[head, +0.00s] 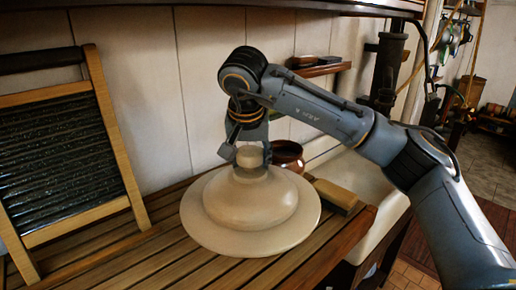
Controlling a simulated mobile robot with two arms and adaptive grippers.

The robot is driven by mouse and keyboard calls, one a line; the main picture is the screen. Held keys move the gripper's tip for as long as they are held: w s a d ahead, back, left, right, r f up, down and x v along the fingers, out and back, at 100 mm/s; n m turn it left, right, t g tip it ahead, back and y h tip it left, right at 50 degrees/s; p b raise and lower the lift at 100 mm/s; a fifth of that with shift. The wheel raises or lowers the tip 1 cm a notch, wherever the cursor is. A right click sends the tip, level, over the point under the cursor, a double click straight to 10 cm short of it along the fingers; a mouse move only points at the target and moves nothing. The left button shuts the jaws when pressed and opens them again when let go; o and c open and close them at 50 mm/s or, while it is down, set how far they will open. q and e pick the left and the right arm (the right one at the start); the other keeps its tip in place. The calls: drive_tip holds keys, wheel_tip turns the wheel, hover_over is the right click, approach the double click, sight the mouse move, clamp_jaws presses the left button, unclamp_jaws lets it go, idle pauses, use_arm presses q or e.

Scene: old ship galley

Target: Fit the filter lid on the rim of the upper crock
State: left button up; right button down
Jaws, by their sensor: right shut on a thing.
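The filter lid (250,215) is a wide cream disc with a stepped dome and a short round knob. It is in the middle of the head view over the slatted wooden counter and looks about level. My right gripper (249,154) points down from above and is shut on the lid's knob. No upper crock shows. If it is under the lid, the lid hides it, and I cannot tell what the lid rests on or whether it hangs free. My left gripper is not in view.
A washboard (70,150) leans at the left by the panelled wall. A brown glazed pot (288,155) stands behind the lid. A tan block (335,195) lies right of it, near a pale sink (362,180). The front slats of the counter (150,262) are bare.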

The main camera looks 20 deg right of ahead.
sight(247, 177)
drive_tip(key=shift+w+f+p, duration=0.35)
drive_tip(key=shift+w+f, duration=0.85)
drive_tip(key=shift+f, duration=0.05)
drive_tip(key=f, duration=0.3)
drive_tip(key=shift+w+p, duration=0.2)
drive_tip(key=shift+p, duration=0.1)
drive_tip(key=shift+f, duration=0.25)
drive_tip(key=shift+f, duration=0.15)
drive_tip(key=c, duration=0.6)
unclamp_jaws()
drive_tip(key=shift+s+f, duration=0.1)
drive_tip(key=shift+o, duration=0.2)
